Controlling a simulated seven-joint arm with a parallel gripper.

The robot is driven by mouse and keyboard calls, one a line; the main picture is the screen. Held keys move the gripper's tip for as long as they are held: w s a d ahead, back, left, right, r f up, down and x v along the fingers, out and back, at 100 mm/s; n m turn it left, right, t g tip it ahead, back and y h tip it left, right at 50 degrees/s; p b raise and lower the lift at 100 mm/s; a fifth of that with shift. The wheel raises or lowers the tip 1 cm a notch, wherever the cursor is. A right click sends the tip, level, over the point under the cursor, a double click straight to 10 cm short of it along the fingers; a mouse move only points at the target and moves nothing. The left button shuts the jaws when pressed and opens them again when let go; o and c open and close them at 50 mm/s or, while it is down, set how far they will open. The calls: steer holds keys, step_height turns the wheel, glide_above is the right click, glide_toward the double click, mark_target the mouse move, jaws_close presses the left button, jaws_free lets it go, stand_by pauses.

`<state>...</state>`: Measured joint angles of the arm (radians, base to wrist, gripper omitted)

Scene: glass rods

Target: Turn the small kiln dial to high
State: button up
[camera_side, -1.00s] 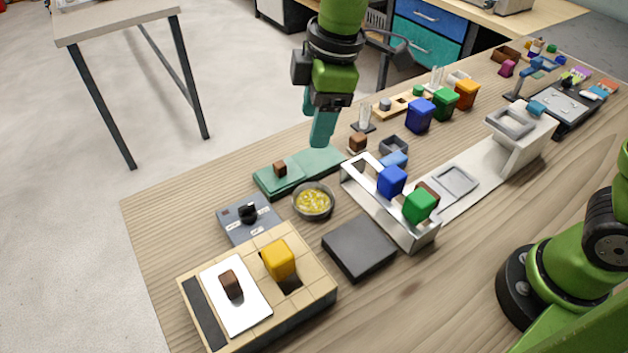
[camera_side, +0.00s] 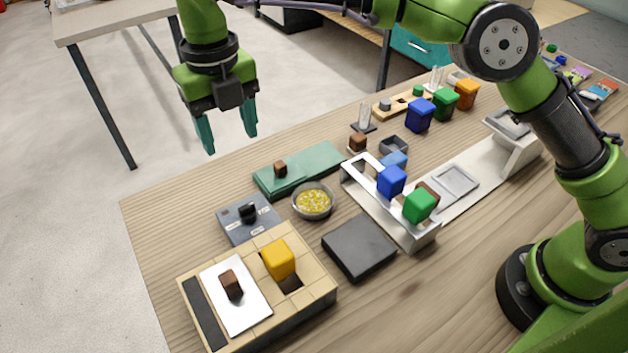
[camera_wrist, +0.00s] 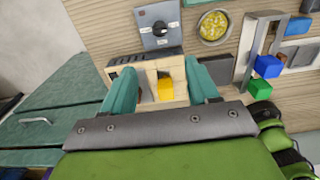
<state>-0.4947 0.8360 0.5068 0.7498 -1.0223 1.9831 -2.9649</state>
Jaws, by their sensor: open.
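The dial is a black knob (camera_side: 247,211) on a grey-blue panel (camera_side: 236,228) with small white labels, at the table's left edge behind the tan brick kiln (camera_side: 318,292). The labels are too small to read. In the wrist view the knob (camera_wrist: 159,28) and panel (camera_wrist: 146,14) lie beyond the fingertips, near the top. My gripper (camera_side: 230,142) is open and empty, its teal fingers pointing down. It is well above the table and appears back and left of the panel in the side view; the fingers also show in the wrist view (camera_wrist: 162,82).
On the kiln are a yellow block (camera_side: 278,258) and a white plate (camera_side: 236,308) with a brown-handled piece. A bowl of yellow bits (camera_side: 313,203) sits right of the panel. A green box (camera_side: 310,165) lies behind it, and a dark slab (camera_side: 359,248) in front.

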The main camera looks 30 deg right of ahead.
mark_target(246, 206)
step_height(246, 206, down, 16)
steer(key=shift+f, duration=0.15)
stand_by(0.3)
steer(key=c, duration=1.1)
steer(key=shift+o, duration=0.2)
